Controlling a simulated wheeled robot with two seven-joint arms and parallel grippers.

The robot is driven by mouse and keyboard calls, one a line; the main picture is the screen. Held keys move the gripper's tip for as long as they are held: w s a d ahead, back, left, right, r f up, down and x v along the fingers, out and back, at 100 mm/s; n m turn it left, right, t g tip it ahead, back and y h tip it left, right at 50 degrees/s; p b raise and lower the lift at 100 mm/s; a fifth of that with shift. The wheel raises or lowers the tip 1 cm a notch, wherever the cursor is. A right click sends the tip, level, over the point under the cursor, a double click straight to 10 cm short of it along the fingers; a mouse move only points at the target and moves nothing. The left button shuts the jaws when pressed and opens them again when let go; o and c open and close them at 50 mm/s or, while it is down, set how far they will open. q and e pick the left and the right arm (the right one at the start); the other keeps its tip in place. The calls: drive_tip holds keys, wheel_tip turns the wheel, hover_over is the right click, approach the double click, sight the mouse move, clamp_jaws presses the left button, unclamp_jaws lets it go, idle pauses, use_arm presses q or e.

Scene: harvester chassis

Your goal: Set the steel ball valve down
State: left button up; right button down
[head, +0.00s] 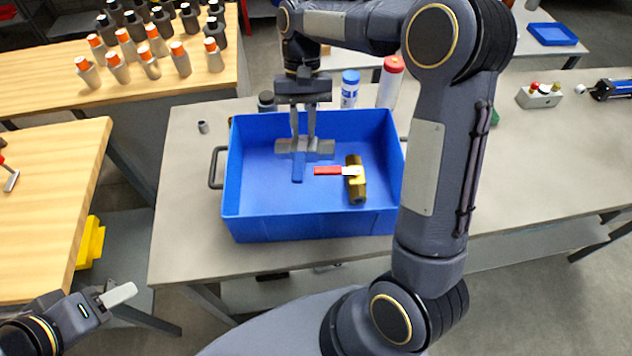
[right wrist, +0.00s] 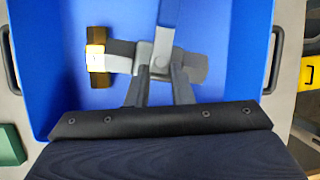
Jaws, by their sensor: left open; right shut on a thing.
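The steel ball valve (head: 323,147), grey with a blue handle (head: 298,168), is inside the blue bin (head: 310,226), near its far wall. My right gripper (head: 303,138) reaches down into the bin and is shut on the valve. The right wrist view shows the grey valve body (right wrist: 192,62) at the fingertips (right wrist: 164,72), with the blue handle pointing away. I cannot tell whether the valve touches the bin floor. My left gripper (head: 112,298) is open and empty at the lower left, away from the bin.
A brass valve (head: 356,188) with a red handle lies in the bin, right of the steel valve. Blue-capped (head: 349,90) and red-capped (head: 390,82) bottles stand behind the bin. Several orange-capped bottles (head: 148,62) stand on the wooden table. The bin's near left floor is clear.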

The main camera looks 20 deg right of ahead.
sight(278, 144)
drive_tip(key=a+r+m+t+y, duration=0.1)
drive_tip(key=m, duration=0.1)
drive_tip(key=a+r+m+t, duration=0.1)
drive_tip(key=m, duration=0.2)
drive_tip(key=a+r+m+y+p, duration=0.1)
drive_tip(key=m, duration=0.1)
drive_tip(key=shift+w+a+r+m+t+y, duration=0.1)
drive_tip(key=shift+a+r+m+t+y, duration=0.1)
drive_tip(key=shift+a+m+t+y, duration=0.15)
drive_tip(key=shift+w+a+f+m+t+b, duration=0.1)
drive_tip(key=shift+a+f+m+t+b, duration=0.2)
drive_tip(key=shift+m, duration=0.45)
drive_tip(key=shift+m+t+y, duration=0.25)
drive_tip(key=shift+m+t, duration=0.2)
drive_tip(key=shift+m, duration=0.45)
drive_tip(key=f+b, duration=0.2)
drive_tip(key=f, duration=0.1)
drive_tip(key=f+b, duration=0.1)
drive_tip(key=f, duration=0.1)
drive_tip(key=shift+w+a+b, duration=0.25)
drive_tip(key=shift+b, duration=0.1)
wheel_tip(278, 144, down, 5)
drive_tip(key=shift+f, duration=2.5)
drive_tip(key=shift+f, duration=0.15)
drive_tip(key=c, duration=1.3)
unclamp_jaws()
drive_tip(key=shift+s, duration=0.1)
